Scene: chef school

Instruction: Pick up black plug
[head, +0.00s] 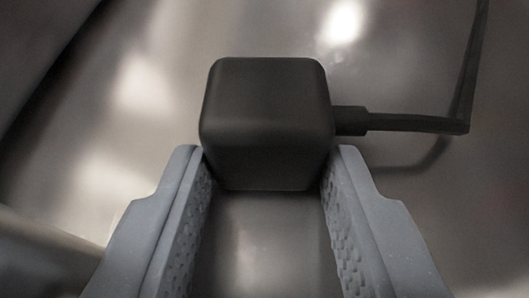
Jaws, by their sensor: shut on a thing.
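The black plug (265,120) is a rounded black block in the middle of the head view. A black cable (415,123) leaves its right side, then bends sharply upward to the top edge. My gripper (267,165) comes in from the bottom, with a grey textured finger on each side of the plug. The fingertips touch the plug's lower left and lower right sides, and the gripper is shut on it. The plug's far side and underside are hidden.
A shiny grey metal surface (265,245) lies behind the plug and fills most of the view. A dark edge (40,50) crosses the upper left corner. A blurred rounded metal shape (40,250) shows at the lower left. The surface around the plug is clear.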

